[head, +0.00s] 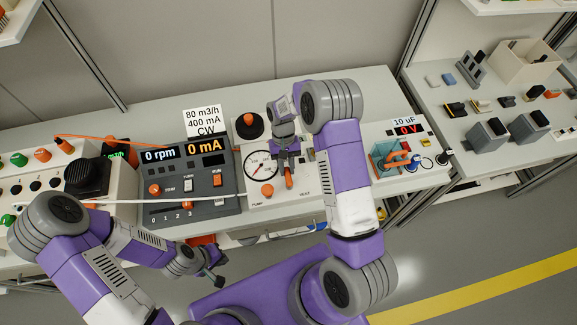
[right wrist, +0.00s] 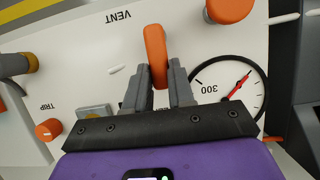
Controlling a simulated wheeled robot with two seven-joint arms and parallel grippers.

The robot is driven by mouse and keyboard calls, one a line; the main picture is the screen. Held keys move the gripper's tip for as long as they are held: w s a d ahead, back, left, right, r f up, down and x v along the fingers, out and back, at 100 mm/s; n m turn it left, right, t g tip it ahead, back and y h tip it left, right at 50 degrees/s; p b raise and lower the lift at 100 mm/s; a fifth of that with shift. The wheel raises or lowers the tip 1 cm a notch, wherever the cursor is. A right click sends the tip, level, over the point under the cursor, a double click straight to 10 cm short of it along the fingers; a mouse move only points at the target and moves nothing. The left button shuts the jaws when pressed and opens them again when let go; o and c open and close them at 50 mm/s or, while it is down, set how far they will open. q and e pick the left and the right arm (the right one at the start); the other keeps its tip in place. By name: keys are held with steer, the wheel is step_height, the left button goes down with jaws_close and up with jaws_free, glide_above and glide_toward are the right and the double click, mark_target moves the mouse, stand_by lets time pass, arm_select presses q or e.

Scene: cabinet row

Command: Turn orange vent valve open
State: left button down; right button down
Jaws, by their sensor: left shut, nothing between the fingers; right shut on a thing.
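The orange vent valve (right wrist: 154,45) is an elongated handle on a white panel, beside the upside-down word VENT in the right wrist view. In that view the handle lies roughly along the picture's vertical, slightly tilted. My right gripper (right wrist: 160,82) is shut on the handle, one finger on each side. In the head view the orange handle (head: 288,180) shows just below my right gripper (head: 287,164). My left gripper (head: 216,282) is shut and empty, low in front of the bench, away from the panel.
A round gauge (right wrist: 235,85) with a red needle sits beside the valve. An orange knob (right wrist: 228,8) and the orange TRIP knob (right wrist: 48,130) are on the same panel. A dark console (head: 190,178) reading 0 rpm and 0 mA stands to the left, a capacitor unit (head: 415,150) to the right.

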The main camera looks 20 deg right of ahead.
steer(key=shift+a, duration=0.1)
stand_by(0.5)
steer(key=c, duration=1)
jaws_free()
steer(key=shift+o, duration=0.2)
steer(key=v, duration=0.7)
steer(key=shift+r+p, duration=0.25)
steer(key=shift+p, duration=0.05)
